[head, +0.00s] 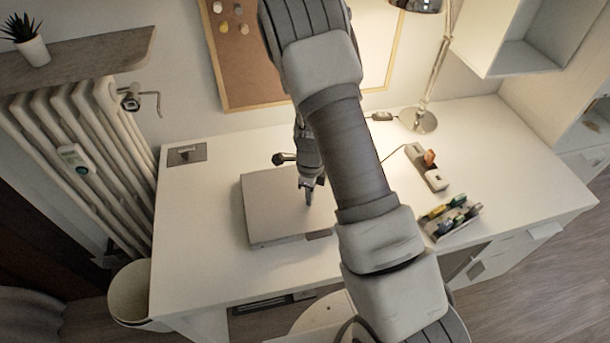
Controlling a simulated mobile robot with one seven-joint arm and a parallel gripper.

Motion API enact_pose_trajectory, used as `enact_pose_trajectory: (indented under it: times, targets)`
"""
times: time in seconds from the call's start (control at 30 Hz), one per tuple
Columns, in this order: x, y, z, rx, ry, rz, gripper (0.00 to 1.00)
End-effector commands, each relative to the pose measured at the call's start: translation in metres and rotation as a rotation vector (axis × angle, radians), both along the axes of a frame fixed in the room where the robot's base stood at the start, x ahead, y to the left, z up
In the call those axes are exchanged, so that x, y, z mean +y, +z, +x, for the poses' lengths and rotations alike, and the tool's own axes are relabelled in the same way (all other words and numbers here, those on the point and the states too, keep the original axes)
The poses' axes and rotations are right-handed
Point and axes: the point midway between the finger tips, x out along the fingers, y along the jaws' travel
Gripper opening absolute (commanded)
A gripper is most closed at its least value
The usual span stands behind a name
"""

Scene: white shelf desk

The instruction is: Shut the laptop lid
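The laptop (268,208) is a flat grey slab on the white desk, left of the middle of the head view. Its lid looks down flat, with no screen or keyboard showing. My arm hides its right part, so I cannot tell whether a small gap is left at the edge. My gripper (308,196) points down over the right half of the lid, with its fingertips at or just above the surface. Whether they touch it is unclear. The fingers look close together, but they are too small to judge, and nothing shows between them.
The white desk (205,215) is clear to the left of the laptop. A power strip (428,168), a pen tray (452,218) and a lamp base (418,121) stand to the right of my arm. A radiator (85,150) and a bin (135,292) are at the left.

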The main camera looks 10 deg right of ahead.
Motion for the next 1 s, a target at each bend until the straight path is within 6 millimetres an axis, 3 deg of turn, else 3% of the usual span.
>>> enact_pose_trajectory:
  times: [0.17,1.0]
  targets:
    - [0.0,0.005,0.0,-0.001,0.0,0.0,0.0]
    - [0.0,0.071,0.0,0.0,0.0,0.0,0.0]
